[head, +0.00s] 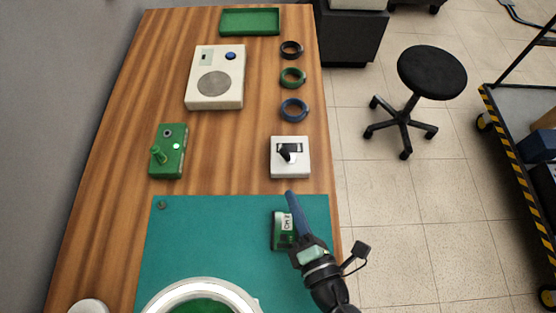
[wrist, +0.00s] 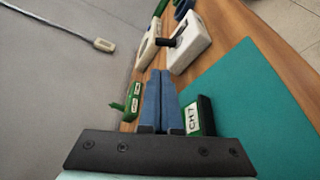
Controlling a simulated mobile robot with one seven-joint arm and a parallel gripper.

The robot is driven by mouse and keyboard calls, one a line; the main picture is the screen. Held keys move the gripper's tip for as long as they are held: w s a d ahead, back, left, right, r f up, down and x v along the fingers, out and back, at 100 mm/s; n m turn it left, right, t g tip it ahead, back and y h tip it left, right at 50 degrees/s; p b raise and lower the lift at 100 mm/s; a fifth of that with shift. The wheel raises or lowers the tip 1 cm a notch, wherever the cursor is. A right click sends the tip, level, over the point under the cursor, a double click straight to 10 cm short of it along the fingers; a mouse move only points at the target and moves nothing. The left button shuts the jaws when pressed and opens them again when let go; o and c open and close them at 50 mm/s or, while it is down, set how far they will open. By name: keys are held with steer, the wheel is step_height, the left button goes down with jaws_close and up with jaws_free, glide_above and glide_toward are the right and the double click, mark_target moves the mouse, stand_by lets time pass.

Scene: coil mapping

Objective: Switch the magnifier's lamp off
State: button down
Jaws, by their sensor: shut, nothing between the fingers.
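The magnifier (head: 165,298) shows at the bottom edge of the head view as a white ring around a lens, cut off by the frame. Its ring looks bright, but I cannot tell surely whether the lamp is lit. No switch on it can be made out. My gripper (head: 290,196) is shut and empty, its blue fingers over the right part of the teal mat, up and right of the magnifier in the picture. The shut fingers (wrist: 160,74) also show in the wrist view, where the magnifier is not seen.
A green "CH 7" box (head: 277,232) lies on the mat (head: 200,235) beside my gripper. Beyond are a white box with a black lever (head: 278,171), a green box (head: 168,165), coils (head: 294,109) and a beige speaker box (head: 200,65). A white piece on a cable (wrist: 104,45) is at the grey wall.

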mark_target(285, 153)
steer(key=shift+w, duration=0.1)
steer(key=x, duration=1)
steer(key=shift+p, duration=0.4)
steer(key=shift+d+r+m+y, duration=0.15)
steer(key=shift+r+m+y, duration=0.15)
steer(key=shift+m, duration=0.4)
steer(key=shift+d+m+t, duration=0.15)
steer(key=shift+m+t, duration=0.15)
steer(key=shift+m, duration=0.1)
steer(key=m, duration=0.1)
steer(key=d+m+t, duration=0.1)
steer(key=m, duration=0.1)
steer(key=shift+d+r+b, duration=0.1)
steer(key=shift+r+b, duration=0.2)
steer(key=shift+r, duration=0.05)
steer(key=shift+d, duration=0.25)
